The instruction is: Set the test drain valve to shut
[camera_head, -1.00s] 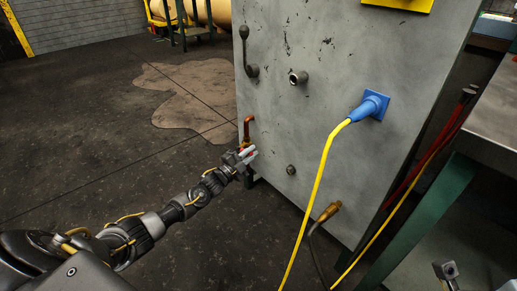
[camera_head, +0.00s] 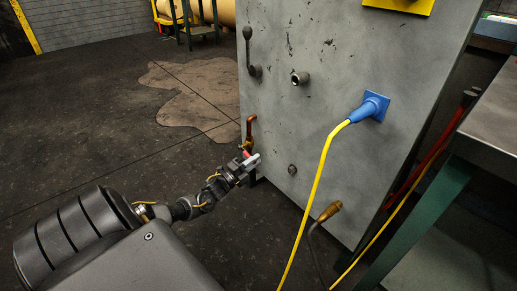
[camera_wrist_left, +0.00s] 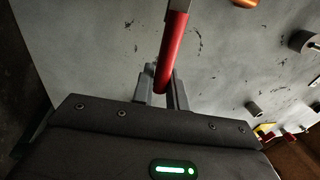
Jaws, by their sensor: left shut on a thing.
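The test drain valve (camera_head: 250,130) is a copper-coloured pipe fitting low on the left edge of the grey cabinet face. Its red lever (camera_wrist_left: 172,55) shows close up in the left wrist view, running up from between the fingers to a pale metal end. My left gripper (camera_head: 252,162) is at the valve, just below the copper pipe, and is shut on the red lever. Its fingers also show in the left wrist view (camera_wrist_left: 161,92). The gripper partly hides the lever in the head view, so its exact angle is hard to tell there. My right gripper is not in view.
The grey cabinet (camera_head: 320,110) carries a dark handle (camera_head: 250,50), a pipe stub (camera_head: 300,78) and a blue plug (camera_head: 370,108) with a hanging yellow cable (camera_head: 318,190). A metal bench (camera_head: 490,125) is at right. Floor at left is clear.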

